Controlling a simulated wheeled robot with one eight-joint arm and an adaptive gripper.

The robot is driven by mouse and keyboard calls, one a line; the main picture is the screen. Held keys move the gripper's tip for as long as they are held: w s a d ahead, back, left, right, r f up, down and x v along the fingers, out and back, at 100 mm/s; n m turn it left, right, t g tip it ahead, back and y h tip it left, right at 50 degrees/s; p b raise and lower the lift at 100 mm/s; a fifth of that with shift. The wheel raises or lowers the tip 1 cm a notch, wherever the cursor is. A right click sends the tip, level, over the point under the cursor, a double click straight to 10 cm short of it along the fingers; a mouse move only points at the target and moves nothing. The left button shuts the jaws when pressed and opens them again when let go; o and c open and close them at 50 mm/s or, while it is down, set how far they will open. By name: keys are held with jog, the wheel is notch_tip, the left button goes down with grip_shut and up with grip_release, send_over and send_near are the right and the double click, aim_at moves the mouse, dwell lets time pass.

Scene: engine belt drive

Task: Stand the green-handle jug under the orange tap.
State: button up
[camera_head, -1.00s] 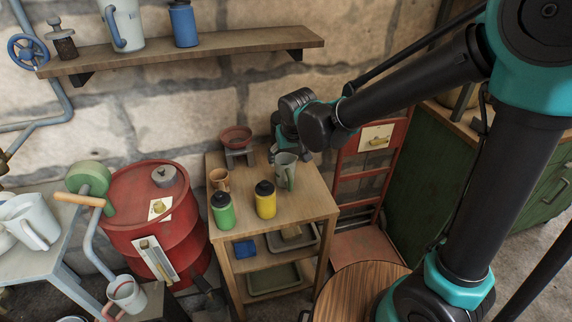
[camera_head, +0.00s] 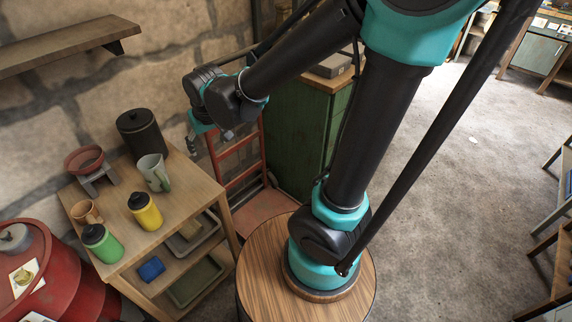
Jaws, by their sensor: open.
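The green-handle jug (camera_head: 153,172), grey-white with its green handle toward the lower right, stands upright on the wooden shelf table near its back right. My gripper (camera_head: 192,145) is open and empty, up and to the right of the jug and apart from it, near the table's back right corner. Part of the gripper is hidden by my own wrist. The orange tap is not in view.
A black canister (camera_head: 141,134) stands close behind the jug. A yellow bottle (camera_head: 145,211), a green bottle (camera_head: 102,243), a brown mug (camera_head: 86,212) and a red bowl on a stand (camera_head: 86,160) share the table. A red hand truck (camera_head: 237,165) stands to its right.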

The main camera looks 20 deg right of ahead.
jog(key=s+d+f+m, duration=0.1)
jog(key=s+d+f, duration=0.1)
jog(key=d, duration=0.5)
jog(key=s+d+f+m+h, duration=0.1)
jog(key=s+d+f, duration=0.1)
jog(key=s+d, duration=0.2)
jog(key=s+d+f+m, duration=0.2)
jog(key=s+d, duration=0.2)
jog(key=d, duration=0.7)
jog(key=shift+f+h, duration=0.2)
jog(key=shift+h, duration=0.1)
